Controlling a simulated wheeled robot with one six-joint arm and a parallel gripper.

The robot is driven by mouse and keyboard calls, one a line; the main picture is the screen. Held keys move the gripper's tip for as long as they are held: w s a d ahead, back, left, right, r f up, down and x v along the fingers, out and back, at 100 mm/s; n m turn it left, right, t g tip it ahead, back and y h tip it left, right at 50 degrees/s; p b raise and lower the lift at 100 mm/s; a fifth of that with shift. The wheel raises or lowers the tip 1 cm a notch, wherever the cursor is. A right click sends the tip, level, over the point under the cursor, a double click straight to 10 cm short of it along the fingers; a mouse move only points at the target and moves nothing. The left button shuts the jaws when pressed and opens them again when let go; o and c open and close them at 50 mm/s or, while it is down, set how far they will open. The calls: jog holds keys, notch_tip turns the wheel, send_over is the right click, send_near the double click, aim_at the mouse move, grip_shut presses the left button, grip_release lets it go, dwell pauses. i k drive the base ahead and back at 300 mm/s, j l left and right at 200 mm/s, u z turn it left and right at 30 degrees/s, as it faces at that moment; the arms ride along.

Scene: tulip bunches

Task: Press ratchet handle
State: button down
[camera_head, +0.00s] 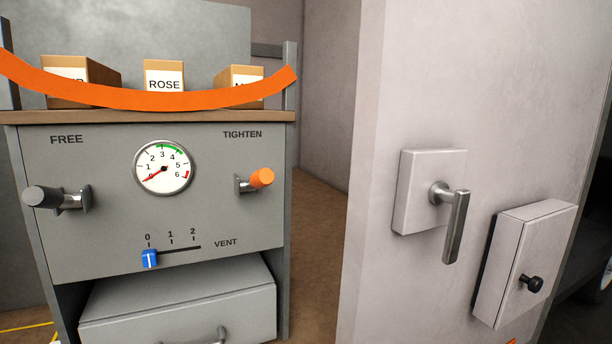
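A grey panel (110,228) fills the left of the view. Under the word TIGHTEN is a short lever with an orange knob (262,177). Under the word FREE is a lever with a dark grey knob (40,196). I cannot tell for sure which one is the ratchet handle. The round gauge (163,168) between them has its red needle near 0. An orange strap (150,98) sags in front of labelled boxes, one marked ROSE (164,70). My gripper does not show.
A blue VENT slider (149,259) sits at 0. Below is a grey drawer (180,305). A pale wall (400,80) on the right carries a plate with a metal lever handle (456,225) and a small box with a black knob (531,284). Brown floor shows between.

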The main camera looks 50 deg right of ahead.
aim_at(263, 177)
jog(key=z, duration=0.9)
